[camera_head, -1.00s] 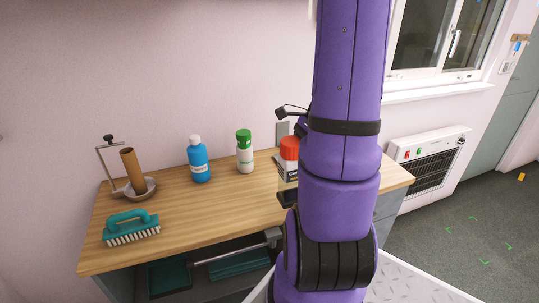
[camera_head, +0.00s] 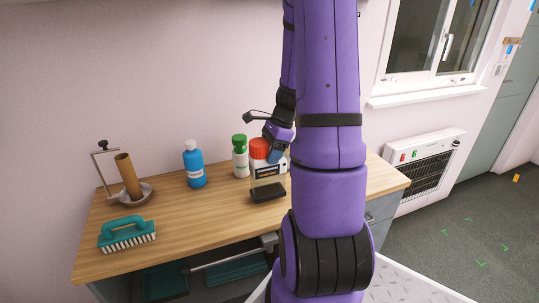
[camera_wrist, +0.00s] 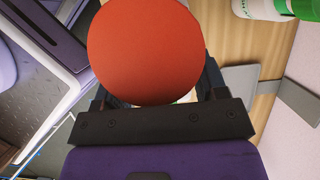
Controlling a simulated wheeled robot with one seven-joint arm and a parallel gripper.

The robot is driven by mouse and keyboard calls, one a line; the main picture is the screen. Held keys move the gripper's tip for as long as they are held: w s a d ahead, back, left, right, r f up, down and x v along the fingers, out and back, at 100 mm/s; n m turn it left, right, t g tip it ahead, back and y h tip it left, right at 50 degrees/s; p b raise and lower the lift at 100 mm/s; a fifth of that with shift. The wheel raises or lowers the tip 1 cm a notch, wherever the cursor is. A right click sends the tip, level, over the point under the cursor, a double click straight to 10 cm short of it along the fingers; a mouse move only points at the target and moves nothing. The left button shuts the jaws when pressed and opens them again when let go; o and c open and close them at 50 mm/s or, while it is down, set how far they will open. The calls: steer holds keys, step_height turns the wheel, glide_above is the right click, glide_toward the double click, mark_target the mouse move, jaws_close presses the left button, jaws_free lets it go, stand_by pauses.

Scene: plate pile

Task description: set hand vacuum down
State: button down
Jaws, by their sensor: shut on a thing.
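My gripper (camera_head: 276,150) is shut on a clear jar (camera_head: 268,190) with a round red lid, a dark-and-white label and dark contents at the bottom. The jar is upright over the right part of the wooden worktop (camera_head: 215,225); I cannot tell whether its base touches. In the wrist view the red lid (camera_wrist: 146,50) fills the space between my fingers and hides their tips. No thing that is plainly a hand vacuum shows.
A white bottle with a green cap (camera_head: 240,160) stands close left of the jar. A blue bottle (camera_head: 194,168), a holder with a cardboard tube (camera_head: 129,176) and a teal brush (camera_head: 127,232) stand further left. The front middle of the worktop is clear.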

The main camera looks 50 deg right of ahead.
steer(key=shift+f, duration=0.7)
steer(key=shift+c, duration=0.8)
jaws_free()
